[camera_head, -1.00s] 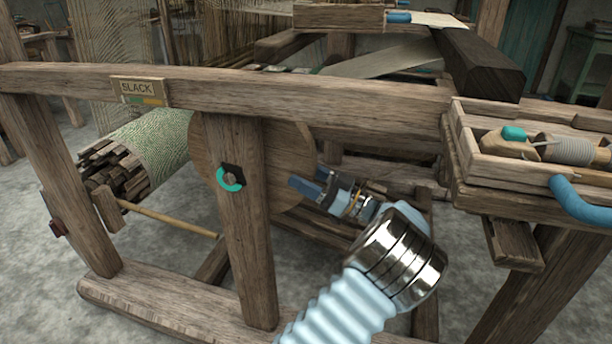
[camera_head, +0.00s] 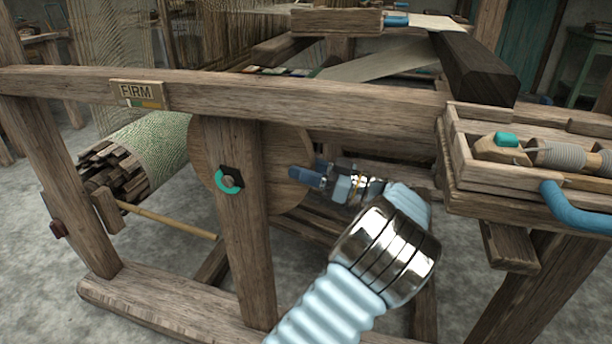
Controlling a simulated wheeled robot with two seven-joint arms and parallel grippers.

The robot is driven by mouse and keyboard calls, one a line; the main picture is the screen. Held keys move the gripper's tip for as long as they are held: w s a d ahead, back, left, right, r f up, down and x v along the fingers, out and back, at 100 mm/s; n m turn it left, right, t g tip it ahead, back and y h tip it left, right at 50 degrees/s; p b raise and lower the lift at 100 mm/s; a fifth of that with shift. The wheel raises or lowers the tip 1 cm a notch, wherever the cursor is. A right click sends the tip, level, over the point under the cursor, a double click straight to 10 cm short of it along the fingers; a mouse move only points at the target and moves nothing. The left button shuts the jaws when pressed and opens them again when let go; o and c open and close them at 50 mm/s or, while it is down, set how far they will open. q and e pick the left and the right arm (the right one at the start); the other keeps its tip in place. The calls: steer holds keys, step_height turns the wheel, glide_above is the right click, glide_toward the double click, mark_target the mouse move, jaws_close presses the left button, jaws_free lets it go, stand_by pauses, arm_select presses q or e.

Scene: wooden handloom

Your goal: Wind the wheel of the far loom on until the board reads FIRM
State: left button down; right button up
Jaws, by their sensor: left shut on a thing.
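The loom's board (camera_head: 137,94) on the top rail reads FIRM, with a small coloured band below the word. The round wooden wheel (camera_head: 285,170) sits behind the upright post, which hides part of it. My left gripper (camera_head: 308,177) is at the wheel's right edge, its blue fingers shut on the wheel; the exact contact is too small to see. The cloth roll (camera_head: 152,143) lies left of the wheel. A teal and black round fitting (camera_head: 229,181) is on the post. My right gripper is not in view.
A wooden tray (camera_head: 462,178) with spools and a blue curved handle (camera_head: 578,208) stands at the right, close to my left arm. A dark beam (camera_head: 470,68) lies behind it. A thin rod (camera_head: 170,219) runs low at the left. Bare floor shows at the lower left.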

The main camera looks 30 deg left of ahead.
arm_select(q)
steer(key=shift+r+h, duration=0.4)
steer(key=shift+r, duration=0.05)
steer(key=c, duration=0.7)
jaws_free()
